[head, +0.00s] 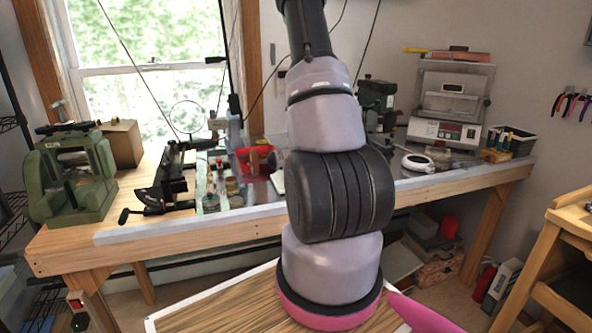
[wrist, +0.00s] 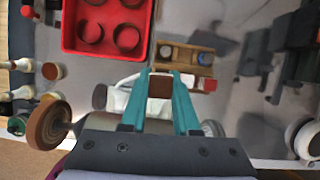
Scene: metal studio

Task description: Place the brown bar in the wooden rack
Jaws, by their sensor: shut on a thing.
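My gripper (wrist: 161,78), with teal fingers, shows in the wrist view and is shut on the brown bar (wrist: 160,86). The bar's brown end shows between the fingertips. A small wooden rack (wrist: 201,58) lies just beyond the fingertips, a little to the right, with a dark slot and lighter parts in its top. From above I cannot tell how high the bar is over it. In the head view my arm covers the middle of the bench and the gripper is hidden.
A red tray (wrist: 109,8) with round cups is close left of the rack. A dark machine (wrist: 265,50) stands to the right. A brown disc (wrist: 46,125) and small bottles (wrist: 20,93) are at the left. In the head view the workbench (head: 180,230) is crowded.

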